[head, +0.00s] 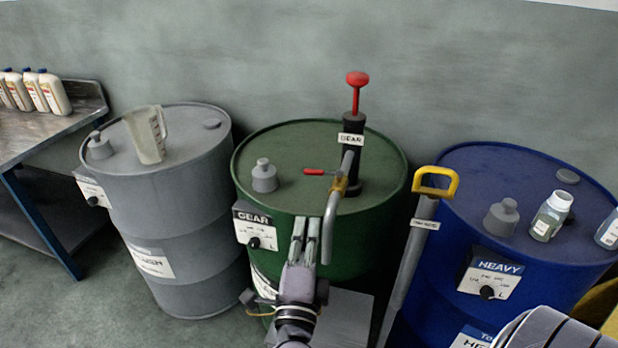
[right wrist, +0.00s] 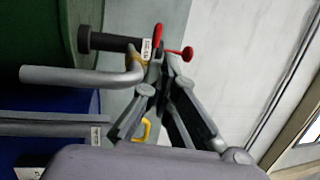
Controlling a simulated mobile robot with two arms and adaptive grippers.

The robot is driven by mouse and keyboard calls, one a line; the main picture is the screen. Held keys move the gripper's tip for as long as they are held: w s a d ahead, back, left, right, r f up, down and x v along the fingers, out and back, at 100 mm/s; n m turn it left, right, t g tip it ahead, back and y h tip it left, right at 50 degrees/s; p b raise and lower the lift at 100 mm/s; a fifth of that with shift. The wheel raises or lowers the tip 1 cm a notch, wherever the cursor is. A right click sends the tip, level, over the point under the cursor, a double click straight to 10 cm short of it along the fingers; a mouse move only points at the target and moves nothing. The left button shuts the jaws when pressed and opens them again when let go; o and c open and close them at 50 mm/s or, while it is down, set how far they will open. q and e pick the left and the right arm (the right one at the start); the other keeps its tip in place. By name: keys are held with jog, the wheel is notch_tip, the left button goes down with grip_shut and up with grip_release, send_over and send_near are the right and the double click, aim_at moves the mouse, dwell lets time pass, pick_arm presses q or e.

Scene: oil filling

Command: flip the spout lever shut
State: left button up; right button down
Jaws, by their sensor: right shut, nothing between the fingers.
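The spout lever (head: 320,172) is a small red handle at the brass valve (head: 340,187) on the green GEAR drum's pump. In the head view it points left, crosswise to the grey spout (head: 329,228), which bends downward in front of the drum. My right gripper (head: 306,222) is shut and empty, in front of the drum, just left of the spout and below the lever in the picture. In the right wrist view the lever (right wrist: 158,36) shows just beyond the fingertips (right wrist: 162,65), beside the spout (right wrist: 80,76). Contact cannot be told. My left gripper is out of view.
The pump's red knob (head: 357,79) rises above the green drum (head: 285,140). A grey drum (head: 180,235) with a clear jug (head: 147,135) stands left. A blue drum (head: 480,180) with bottles stands right. A yellow-handled pump (head: 436,182) stands between the green and blue drums.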

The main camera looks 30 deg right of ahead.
aim_at(314, 172)
jog(key=shift+p+x, duration=1.25)
jog(key=shift+x, duration=4.6)
